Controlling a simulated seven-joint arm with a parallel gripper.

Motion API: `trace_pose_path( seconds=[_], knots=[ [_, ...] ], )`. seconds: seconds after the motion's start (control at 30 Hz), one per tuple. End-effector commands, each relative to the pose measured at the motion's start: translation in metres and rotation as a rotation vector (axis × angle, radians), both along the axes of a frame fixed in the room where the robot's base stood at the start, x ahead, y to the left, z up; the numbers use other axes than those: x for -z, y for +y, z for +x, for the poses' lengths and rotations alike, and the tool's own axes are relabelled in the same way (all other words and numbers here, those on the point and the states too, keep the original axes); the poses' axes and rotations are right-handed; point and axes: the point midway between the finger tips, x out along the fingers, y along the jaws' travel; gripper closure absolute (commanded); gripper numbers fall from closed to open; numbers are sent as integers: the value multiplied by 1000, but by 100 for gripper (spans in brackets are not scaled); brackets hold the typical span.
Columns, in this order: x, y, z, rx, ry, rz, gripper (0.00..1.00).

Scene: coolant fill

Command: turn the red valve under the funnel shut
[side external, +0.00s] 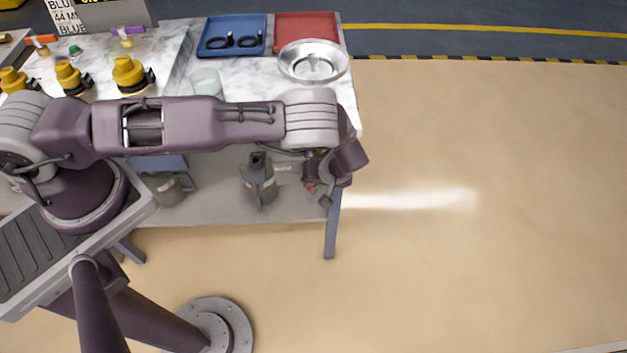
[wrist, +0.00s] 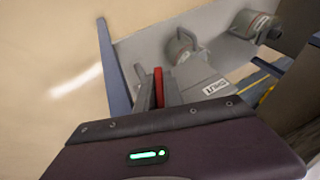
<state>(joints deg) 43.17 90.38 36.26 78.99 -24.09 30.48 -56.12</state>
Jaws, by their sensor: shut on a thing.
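The red valve (wrist: 158,86) shows in the wrist view as a narrow upright red bar between the two dark fingers of my gripper (wrist: 159,95). The fingers are shut on it. In the side view my gripper (side external: 322,192) reaches down below the table's right end, and only a small spot of the red valve (side external: 310,187) shows beside it. A round silver metal dish, which looks like the funnel (side external: 313,62), is set at the tabletop's right end above. The valve's body and its handle angle cannot be made out.
Dark jugs (side external: 259,182) (side external: 167,188) stand on the lower shelf, left of my gripper. A table leg (side external: 331,232) is close by. A blue tray (side external: 232,36), a red tray (side external: 306,32) and a clear cup (side external: 206,82) are on the marble tabletop. The floor to the right is clear.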

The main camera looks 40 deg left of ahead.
Motion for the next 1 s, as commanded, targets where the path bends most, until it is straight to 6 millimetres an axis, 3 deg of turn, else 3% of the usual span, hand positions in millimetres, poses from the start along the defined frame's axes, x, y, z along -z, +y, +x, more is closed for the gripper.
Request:
trace_pose_path(
  seconds=[0.3, 0.77, 0.8, 0.9, 1.0],
  knots=[
    [-3, 7, 2, 7, 176, 193, 100],
    [-6, 8, 1, 7, 213, 236, 100],
    [-6, 8, 1, 7, 213, 236, 84],
    [-7, 8, 1, 8, 213, 237, 66],
    [-6, 8, 0, 6, 215, 236, 66]
  ],
)
